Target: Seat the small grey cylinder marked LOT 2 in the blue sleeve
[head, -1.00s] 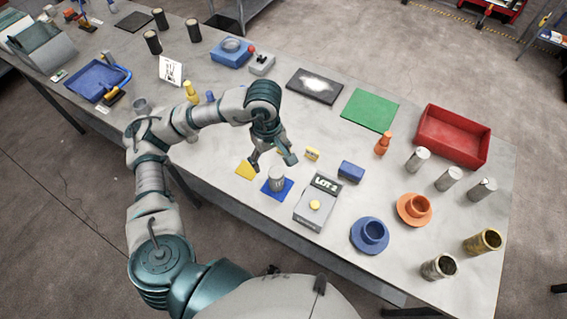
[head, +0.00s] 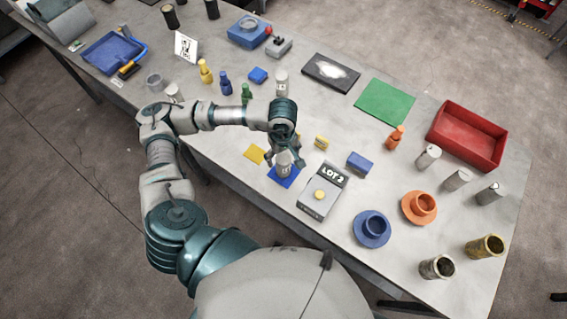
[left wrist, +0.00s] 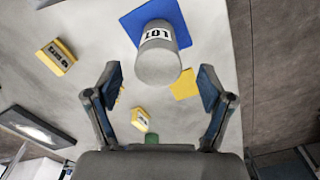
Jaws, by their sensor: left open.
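A small grey cylinder (head: 284,170) stands upright on a blue square mat (head: 287,182). In the left wrist view the cylinder (left wrist: 158,62) carries a white label reading "LOT"; its number is not readable. My left gripper (head: 285,158) is over the cylinder, fingers pointing down. In the left wrist view the open fingers (left wrist: 160,80) are on either side of the cylinder in the picture; I see no contact. The blue sleeve (head: 372,228), a ring on a round blue base, stands to the right, apart from the gripper. My right gripper is not in view.
An orange sleeve (head: 421,204), a blue block (head: 360,162) and several metal cylinders stand to the right. A red tray (head: 467,134) is at the far right.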

